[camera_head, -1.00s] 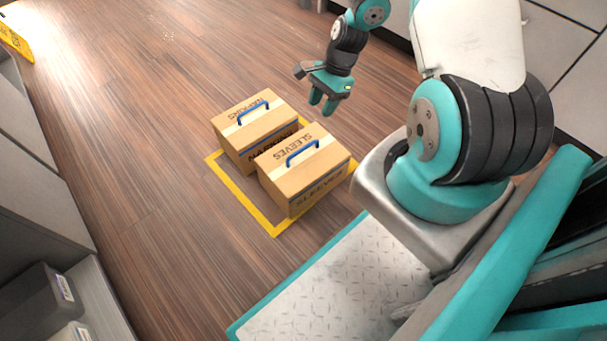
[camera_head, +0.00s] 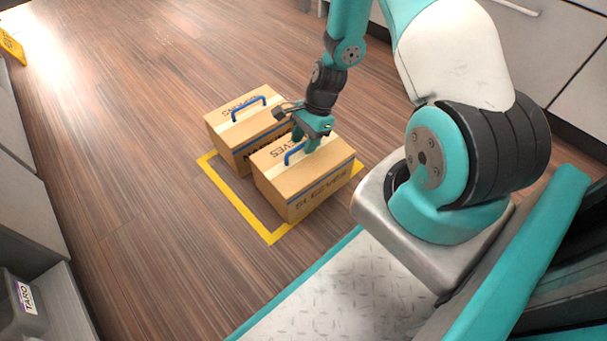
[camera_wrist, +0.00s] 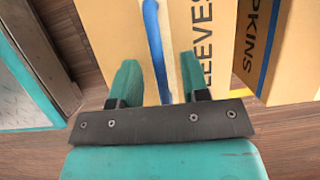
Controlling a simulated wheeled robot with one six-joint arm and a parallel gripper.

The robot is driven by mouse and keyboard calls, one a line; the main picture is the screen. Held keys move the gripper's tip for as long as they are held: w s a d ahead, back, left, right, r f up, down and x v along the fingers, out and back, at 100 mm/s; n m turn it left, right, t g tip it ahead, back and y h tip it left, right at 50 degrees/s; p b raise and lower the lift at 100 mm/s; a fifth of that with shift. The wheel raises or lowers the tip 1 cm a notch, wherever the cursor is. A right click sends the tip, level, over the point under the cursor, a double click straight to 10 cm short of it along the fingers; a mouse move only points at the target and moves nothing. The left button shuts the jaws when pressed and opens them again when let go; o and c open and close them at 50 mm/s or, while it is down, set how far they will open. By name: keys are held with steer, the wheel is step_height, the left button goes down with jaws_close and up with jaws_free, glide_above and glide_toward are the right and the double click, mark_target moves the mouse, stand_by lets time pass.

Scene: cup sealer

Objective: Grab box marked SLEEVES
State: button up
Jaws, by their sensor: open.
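The cardboard box marked SLEEVES (camera_head: 304,186) stands on the floor, with a blue handle (camera_head: 292,153) on its top. It also fills the middle of the wrist view (camera_wrist: 108,28), where the blue handle (camera_wrist: 153,36) runs between my fingers. My gripper (camera_head: 304,146) is open just above the box top, at the handle. In the wrist view my two teal fingertips (camera_wrist: 158,75) lie on either side of the handle, apart from each other. Whether they touch the box top I cannot tell. My gripper hides part of the handle and lettering in the head view.
A second box, marked NAPKINS (camera_head: 226,130), stands close behind and left of the SLEEVES box. It shows at right in the wrist view (camera_wrist: 296,60). Yellow floor tape (camera_head: 243,213) surrounds both boxes. Wooden floor (camera_head: 130,150) is clear to the left. Cabinets line the sides.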

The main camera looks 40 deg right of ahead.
steer(key=shift+x, duration=0.85)
steer(key=shift+r, duration=0.1)
jaws_close()
stand_by(0.6)
